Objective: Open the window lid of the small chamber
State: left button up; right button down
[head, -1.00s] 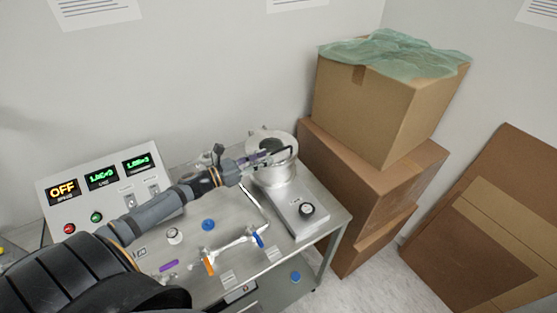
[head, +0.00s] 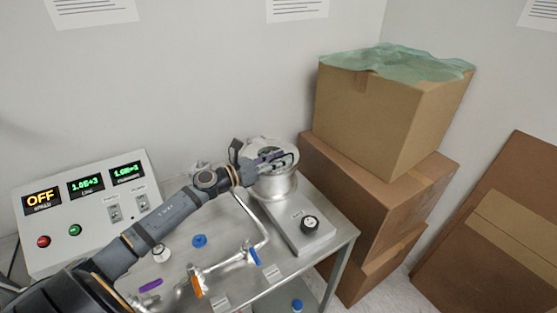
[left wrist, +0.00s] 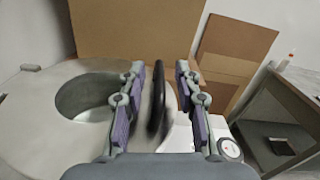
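The small chamber (head: 272,185) is a round silvery metal vessel at the back right of the bench. Its top shows in the left wrist view (left wrist: 35,125), with a round dark window opening (left wrist: 88,97) left of the fingers. My left gripper (head: 277,160) is over the chamber's top and partly hides the lid. In the left wrist view its purple-padded fingers (left wrist: 158,112) are apart. My right gripper is not in view.
A control panel (head: 85,225) with an OFF display stands at the left. Stacked cardboard boxes (head: 375,190) stand close at the right.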

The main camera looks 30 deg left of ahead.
pick_arm(q)
grip_shut()
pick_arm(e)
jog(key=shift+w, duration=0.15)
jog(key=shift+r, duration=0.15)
